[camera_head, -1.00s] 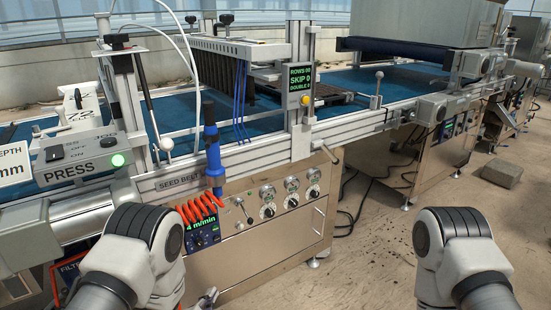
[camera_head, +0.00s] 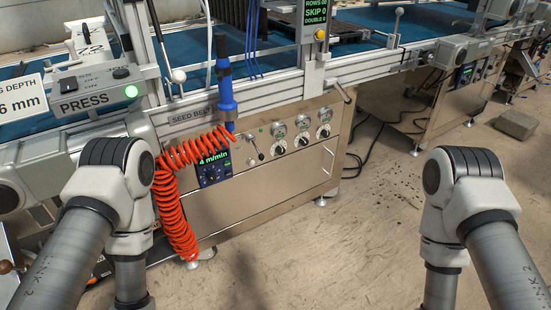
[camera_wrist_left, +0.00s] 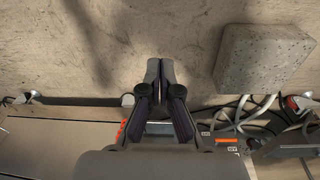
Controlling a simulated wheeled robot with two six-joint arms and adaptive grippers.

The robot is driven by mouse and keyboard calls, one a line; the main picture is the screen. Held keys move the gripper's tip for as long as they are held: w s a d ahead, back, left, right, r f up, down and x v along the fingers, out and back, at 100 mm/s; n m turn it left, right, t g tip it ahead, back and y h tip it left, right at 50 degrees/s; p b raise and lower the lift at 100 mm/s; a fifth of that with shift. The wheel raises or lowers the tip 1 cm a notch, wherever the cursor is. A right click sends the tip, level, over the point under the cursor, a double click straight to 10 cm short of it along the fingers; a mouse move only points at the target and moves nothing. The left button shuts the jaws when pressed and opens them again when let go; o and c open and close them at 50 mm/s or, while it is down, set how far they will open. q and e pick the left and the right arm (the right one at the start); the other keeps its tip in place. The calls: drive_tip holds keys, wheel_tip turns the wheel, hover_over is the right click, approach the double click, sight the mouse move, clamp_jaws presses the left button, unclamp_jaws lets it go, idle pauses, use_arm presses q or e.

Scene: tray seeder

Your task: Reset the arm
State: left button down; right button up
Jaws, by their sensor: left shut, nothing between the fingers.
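My left arm (camera_head: 100,200) comes in from the left in the head view, with its gripper out of that view. In the left wrist view my left gripper (camera_wrist_left: 160,68) is shut, its two fingertips together with nothing between them. It points over bare floor. My right arm (camera_head: 465,215) stands at the right of the head view, and its gripper is not in view.
The seeder's steel cabinet (camera_head: 265,175) stands in front of me with knobs and a display. A coiled orange hose (camera_head: 175,215) hangs in front of it. A concrete block (camera_wrist_left: 265,58) lies right of my left gripper. Floor between my arms (camera_head: 340,255) is clear.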

use_arm(q)
wheel_tip(320, 180, up, 27)
drive_tip(key=s+m+g+p, duration=0.1)
drive_tip(key=m+p, duration=0.4)
drive_tip(key=p, duration=2.2)
drive_tip(key=shift+s, duration=0.8)
